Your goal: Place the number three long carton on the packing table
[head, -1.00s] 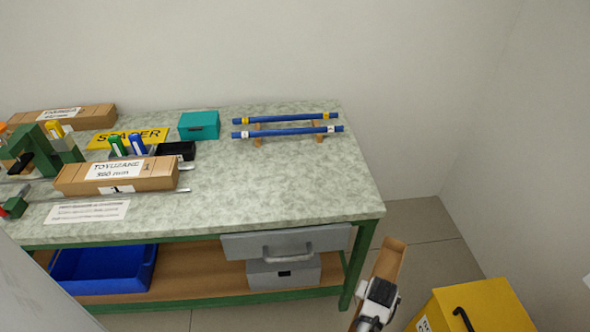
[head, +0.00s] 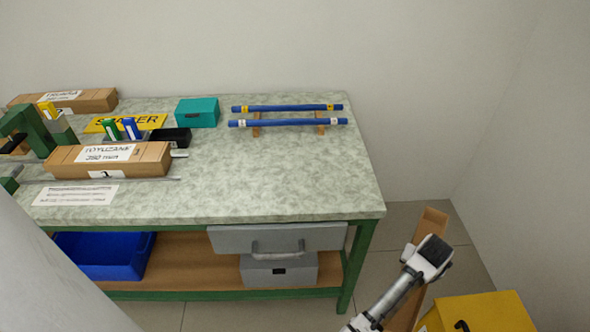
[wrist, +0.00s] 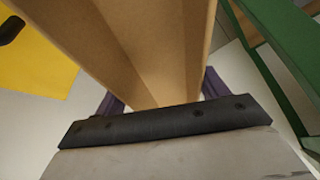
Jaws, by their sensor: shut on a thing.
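My gripper (wrist: 160,95) is shut on a long brown carton (wrist: 155,40), with purple fingers on either side of it in the wrist view. In the head view the carton (head: 432,224) stands out beyond my wrist, to the right of the green-framed table (head: 290,185), over the floor. No number shows on the held carton. Carton 1 (head: 155,160) lies at the table's left front, and another labelled carton (head: 95,100) lies behind it. Whether this is the packing table, I cannot tell.
Two blue rods (head: 290,123) rest on wooden supports at the table's back right. A teal box (head: 197,112) and a black tray (head: 170,137) stand left of them. The table's right front is clear. A yellow box (head: 480,315) stands at lower right.

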